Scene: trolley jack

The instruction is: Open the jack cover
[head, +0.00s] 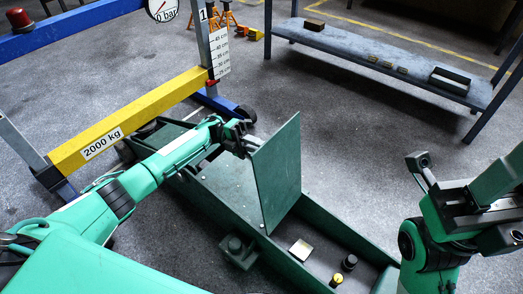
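The green trolley jack (225,185) stands low on the floor in the middle of the head view. Its flat green cover (278,172) stands steeply upright across the body. To the right of the cover the jack's tray is open, showing a pale block (301,249), a yellow-topped knob (337,280) and a black knob (349,262). My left gripper (246,141) is at the cover's upper left edge, touching or very close; whether its fingers grip the edge is unclear. My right gripper (432,172) is in the air right of the jack, away from the cover; its fingers are hard to make out.
A yellow beam (130,118) marked 2000 kg and a blue frame (70,28) with a gauge stand at the left behind my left arm. A blue-grey bench (385,58) with small blocks stands at the back right. Floor between bench and jack is clear.

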